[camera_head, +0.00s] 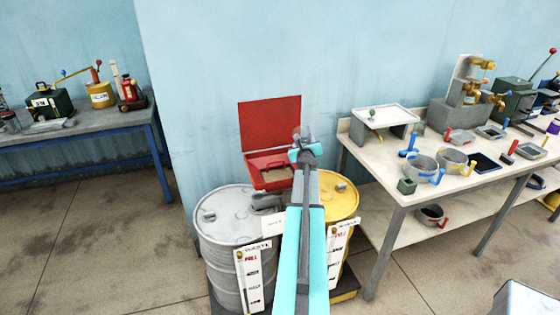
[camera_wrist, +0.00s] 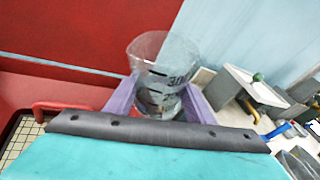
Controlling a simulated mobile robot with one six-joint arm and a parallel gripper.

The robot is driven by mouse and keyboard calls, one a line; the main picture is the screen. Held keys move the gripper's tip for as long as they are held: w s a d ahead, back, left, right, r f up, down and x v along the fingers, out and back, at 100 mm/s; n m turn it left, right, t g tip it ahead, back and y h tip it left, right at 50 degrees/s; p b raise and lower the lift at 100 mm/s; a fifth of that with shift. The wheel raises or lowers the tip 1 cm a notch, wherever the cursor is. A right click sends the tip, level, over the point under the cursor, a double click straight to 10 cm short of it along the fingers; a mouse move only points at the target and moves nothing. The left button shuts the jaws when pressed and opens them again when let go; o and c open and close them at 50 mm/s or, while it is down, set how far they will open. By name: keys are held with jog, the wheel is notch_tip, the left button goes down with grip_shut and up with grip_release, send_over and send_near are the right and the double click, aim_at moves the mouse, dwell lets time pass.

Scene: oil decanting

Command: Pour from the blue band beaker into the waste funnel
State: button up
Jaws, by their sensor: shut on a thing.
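My gripper (camera_head: 303,149) is shut on a clear beaker (camera_wrist: 163,62) with dark graduation marks. The beaker stands between the purple fingers (camera_wrist: 157,100) and looks close to upright. No blue band shows on it, and I cannot tell how much liquid it holds. In the head view the beaker (camera_head: 302,134) is small, in front of the raised red lid (camera_head: 268,122) of the waste funnel. The open red funnel box (camera_head: 262,160) lies just below and left of my gripper. Its grid (camera_wrist: 14,148) shows at the wrist view's left edge, beside the beaker.
A grey drum (camera_head: 222,235) and a yellow drum (camera_head: 343,200) with waste labels stand below. The right bench (camera_head: 385,175) bears a white-topped stand (camera_head: 387,117), grey pots (camera_head: 421,166) and other gear. A left bench (camera_head: 80,143) holds cans. The blue wall is close behind the lid.

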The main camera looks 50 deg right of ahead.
jog(key=shift+s+d+f+m+y+p, duration=0.2)
jog(key=shift+d+m+y+p, duration=0.35)
jog(key=shift+p, duration=2.2)
jog(key=shift+f, duration=0.15)
jog(key=shift+m+y, duration=0.25)
jog(key=shift+d, duration=0.15)
jog(key=shift+s+d+r+m+y+p, duration=0.1)
jog(key=shift+r+m+y+p, duration=0.2)
jog(key=shift+m+y, duration=0.15)
